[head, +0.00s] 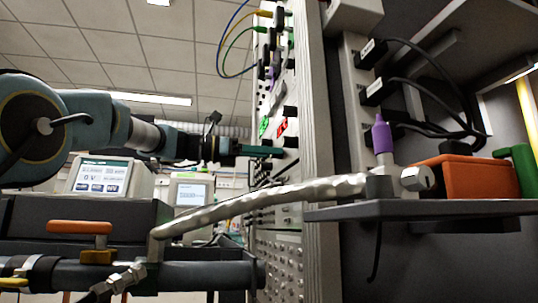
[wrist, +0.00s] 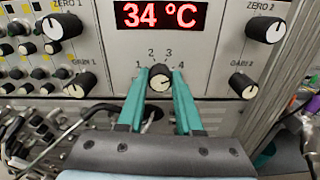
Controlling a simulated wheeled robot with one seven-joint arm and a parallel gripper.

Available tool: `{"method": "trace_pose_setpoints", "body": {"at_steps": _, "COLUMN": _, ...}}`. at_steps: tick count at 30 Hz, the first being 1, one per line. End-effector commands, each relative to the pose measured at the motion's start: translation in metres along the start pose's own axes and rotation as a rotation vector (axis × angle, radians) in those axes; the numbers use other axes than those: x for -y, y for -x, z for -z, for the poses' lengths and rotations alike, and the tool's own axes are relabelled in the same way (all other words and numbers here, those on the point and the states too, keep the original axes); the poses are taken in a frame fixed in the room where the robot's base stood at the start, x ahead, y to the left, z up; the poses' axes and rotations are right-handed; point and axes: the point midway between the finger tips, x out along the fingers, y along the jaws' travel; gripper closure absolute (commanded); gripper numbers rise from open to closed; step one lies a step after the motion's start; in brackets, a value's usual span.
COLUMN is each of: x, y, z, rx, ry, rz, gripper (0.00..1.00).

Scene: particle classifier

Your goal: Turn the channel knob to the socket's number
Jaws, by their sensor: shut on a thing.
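The channel knob (wrist: 160,77) is a black knob with a pale face, low on a light grey panel in the wrist view. The numbers 1, 2, 3 and 4 are printed in an arc around it. Its pointer is too small to read surely. My gripper (wrist: 160,84) has a teal finger on each side of the knob and is shut on it. In the head view my gripper (head: 262,151) reaches the rack's front from the left, and the knob is hard to make out there. I cannot tell which socket has the number.
A red display (wrist: 160,15) reads 34 °C above the knob. Zero 2 (wrist: 266,28), Gain 2 (wrist: 243,84), Zero 1 (wrist: 52,27) and Gain 1 (wrist: 80,84) knobs flank it. In the head view, a corrugated metal hose (head: 260,203) runs below my arm, and cables hang from the rack.

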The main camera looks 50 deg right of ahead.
Motion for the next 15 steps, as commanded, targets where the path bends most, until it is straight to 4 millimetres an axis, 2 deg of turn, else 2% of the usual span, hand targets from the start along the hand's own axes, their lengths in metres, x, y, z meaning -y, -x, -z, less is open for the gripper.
{"method": "trace_pose_setpoints", "body": {"at_steps": 6, "x": 0.0, "y": 0.0, "z": 0.0031, "rx": -0.005, "ry": 0.003, "rz": 0.003, "gripper": 1.0}}
{"method": "trace_pose_setpoints", "body": {"at_steps": 7, "x": 0.0, "y": 0.0, "z": 0.0031, "rx": -0.005, "ry": 0.003, "rz": 0.003, "gripper": 0.62}}
{"method": "trace_pose_setpoints", "body": {"at_steps": 14, "x": 0.0, "y": 0.0, "z": 0.0016, "rx": -0.003, "ry": 0.002, "rz": 0.001, "gripper": 0.36}}
{"method": "trace_pose_setpoints", "body": {"at_steps": 15, "x": 0.0, "y": 0.0, "z": 0.0013, "rx": -0.002, "ry": 0.002, "rz": 0.001, "gripper": 0.36}}
